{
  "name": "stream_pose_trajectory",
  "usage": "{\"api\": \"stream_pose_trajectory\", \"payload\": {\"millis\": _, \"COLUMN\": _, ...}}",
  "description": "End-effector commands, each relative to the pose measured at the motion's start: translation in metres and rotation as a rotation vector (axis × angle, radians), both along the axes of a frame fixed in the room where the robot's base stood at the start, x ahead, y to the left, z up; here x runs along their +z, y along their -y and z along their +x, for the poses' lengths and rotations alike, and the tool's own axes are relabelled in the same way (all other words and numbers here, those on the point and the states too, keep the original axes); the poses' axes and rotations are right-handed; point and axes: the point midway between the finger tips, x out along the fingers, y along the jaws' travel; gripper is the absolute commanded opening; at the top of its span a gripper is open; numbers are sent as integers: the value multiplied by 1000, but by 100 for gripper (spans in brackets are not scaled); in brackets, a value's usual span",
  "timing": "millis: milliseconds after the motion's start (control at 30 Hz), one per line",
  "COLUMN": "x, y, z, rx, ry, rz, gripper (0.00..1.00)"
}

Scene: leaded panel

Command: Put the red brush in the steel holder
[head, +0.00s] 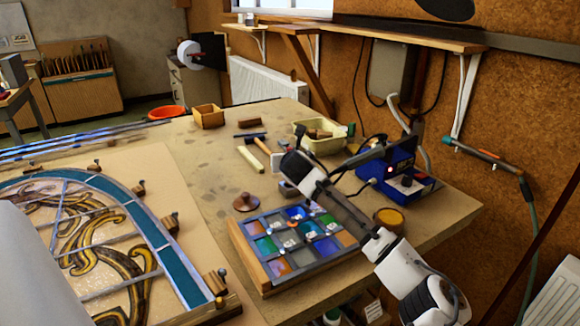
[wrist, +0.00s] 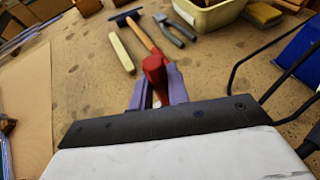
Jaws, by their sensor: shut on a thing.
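My gripper (wrist: 158,78) has its two purple fingers shut on the red brush (wrist: 153,66). Only a rounded red end of the brush shows, between and above the fingertips; the rest of it is hidden by the fingers and the wrist. In the head view my arm reaches in from the lower right over the bench, and its fingers and the brush cannot be made out there. A small grey box-like thing (head: 288,189) under my arm may be the steel holder, but I cannot tell for sure. No steel holder shows in the wrist view.
A hammer (wrist: 141,33), pliers (wrist: 174,33), a pale bar (wrist: 122,51) and a cream tub (wrist: 212,14) lie beyond my gripper. A tray of coloured glass (head: 262,272) is at the bench front. A blue device (head: 405,185) with cables stands right.

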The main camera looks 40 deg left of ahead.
Motion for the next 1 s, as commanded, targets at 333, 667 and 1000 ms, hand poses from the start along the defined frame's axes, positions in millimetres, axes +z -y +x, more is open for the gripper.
{"api": "stream_pose_trajectory", "payload": {"millis": 333, "x": -29, "y": 0, "z": 0, "rx": 0, "ry": 0, "rz": 0, "gripper": 0}}
{"api": "stream_pose_trajectory", "payload": {"millis": 667, "x": -32, "y": 0, "z": 0, "rx": 0, "ry": 0, "rz": 0, "gripper": 31}}
{"api": "stream_pose_trajectory", "payload": {"millis": 1000, "x": -30, "y": 0, "z": 0, "rx": 0, "ry": 0, "rz": 0, "gripper": 39}}
